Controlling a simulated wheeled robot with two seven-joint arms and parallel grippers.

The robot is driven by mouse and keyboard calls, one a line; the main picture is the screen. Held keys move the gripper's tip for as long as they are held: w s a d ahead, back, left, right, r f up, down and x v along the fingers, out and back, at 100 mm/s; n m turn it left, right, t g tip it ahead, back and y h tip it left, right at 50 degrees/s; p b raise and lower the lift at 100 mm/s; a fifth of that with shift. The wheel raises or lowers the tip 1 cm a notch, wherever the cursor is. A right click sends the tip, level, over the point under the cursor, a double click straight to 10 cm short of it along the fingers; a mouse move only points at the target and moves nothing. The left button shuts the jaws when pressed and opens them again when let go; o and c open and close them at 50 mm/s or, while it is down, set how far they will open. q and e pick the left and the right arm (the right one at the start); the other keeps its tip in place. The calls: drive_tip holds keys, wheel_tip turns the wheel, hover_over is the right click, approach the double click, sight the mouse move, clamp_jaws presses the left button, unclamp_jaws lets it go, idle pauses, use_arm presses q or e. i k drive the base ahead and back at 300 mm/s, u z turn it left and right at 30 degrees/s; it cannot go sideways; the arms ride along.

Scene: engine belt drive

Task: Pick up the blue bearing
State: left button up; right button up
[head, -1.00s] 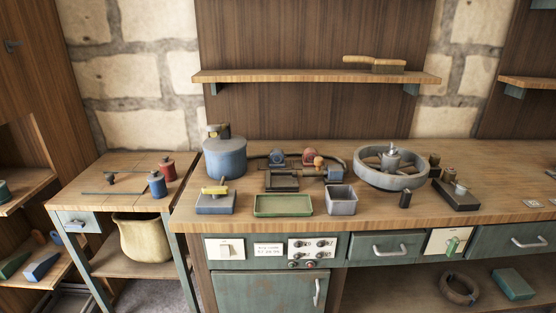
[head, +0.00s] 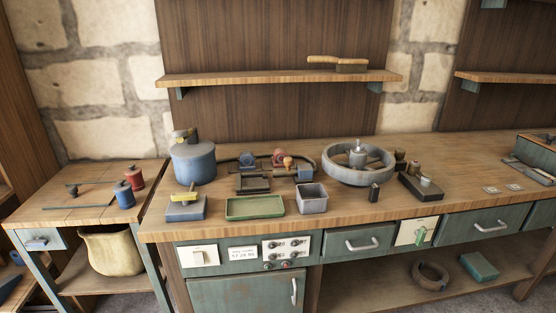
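A small blue cylinder with a thin stem (head: 124,195) stands upright on the low side table at the left, near a similar red one (head: 135,178). A round blue part (head: 247,160) sits on the belt assembly on the main bench, beside a round red part (head: 278,157). I cannot tell for certain which of the two blue parts is the blue bearing. Neither of my grippers is in view.
The main bench (head: 440,173) also holds a blue pot (head: 193,162), a green tray (head: 255,208), a grey box (head: 312,198) and a large grey wheel (head: 357,163). The bench is mostly clear right of the dark block (head: 420,188). A shelf (head: 230,79) hangs above.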

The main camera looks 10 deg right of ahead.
sight(247, 160)
drive_tip(key=u, duration=0.5)
drive_tip(key=i, duration=1.05)
drive_tip(key=z, duration=0.3)
